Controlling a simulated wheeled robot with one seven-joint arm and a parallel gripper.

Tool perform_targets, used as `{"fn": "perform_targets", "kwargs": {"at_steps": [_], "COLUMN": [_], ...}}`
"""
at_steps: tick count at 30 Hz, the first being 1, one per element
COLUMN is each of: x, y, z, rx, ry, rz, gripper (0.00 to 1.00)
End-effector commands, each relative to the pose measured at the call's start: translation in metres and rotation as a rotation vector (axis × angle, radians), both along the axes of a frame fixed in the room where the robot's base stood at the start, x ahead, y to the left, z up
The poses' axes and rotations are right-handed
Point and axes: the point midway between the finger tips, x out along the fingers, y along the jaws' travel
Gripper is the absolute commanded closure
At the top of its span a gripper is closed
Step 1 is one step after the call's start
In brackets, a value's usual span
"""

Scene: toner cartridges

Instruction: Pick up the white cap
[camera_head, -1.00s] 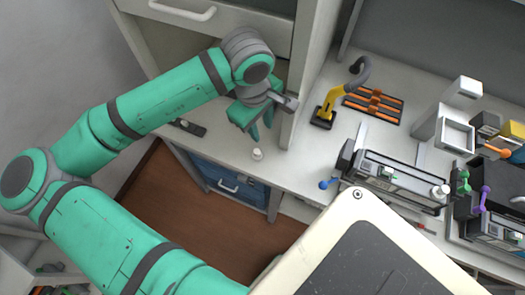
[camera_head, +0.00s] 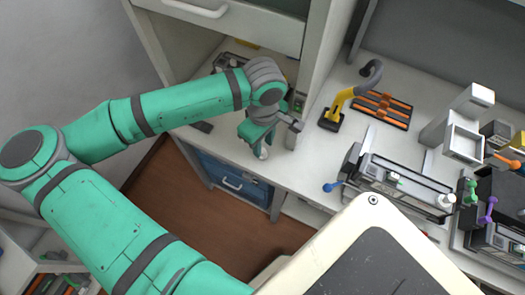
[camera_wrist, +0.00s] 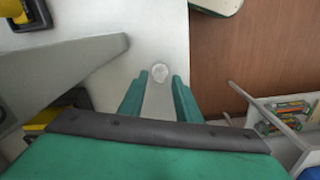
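The small white cap (camera_head: 264,154) stands on the pale worktop near its front edge, partly hidden by my gripper (camera_head: 260,147) in the head view. In the wrist view the round white cap (camera_wrist: 160,72) shows at the ends of the two green fingers, roughly centred between them. My gripper (camera_wrist: 160,82) is open, with a gap between each fingertip and the cap. I cannot tell how far the fingertips are above the worktop.
An upright grey panel (camera_head: 318,70) stands right of my gripper. Beyond it are a yellow-handled tool (camera_head: 338,108), an orange-striped rack (camera_head: 383,108) and a grey cartridge device (camera_head: 395,180). The worktop's front edge drops to a brown floor (camera_head: 180,205).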

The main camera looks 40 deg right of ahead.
Motion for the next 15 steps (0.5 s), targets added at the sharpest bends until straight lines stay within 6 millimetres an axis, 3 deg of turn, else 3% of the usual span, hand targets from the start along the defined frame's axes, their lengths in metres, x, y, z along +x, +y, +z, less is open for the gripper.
{"fn": "perform_targets", "kwargs": {"at_steps": [6,15], "x": [0.003,0.003], "y": [0.001,0.000], "z": [-0.029,-0.036], "rx": [0.001,0.000], "ry": [0.002,0.001], "rz": [0.002,0.002], "gripper": [0.69,0.69]}}
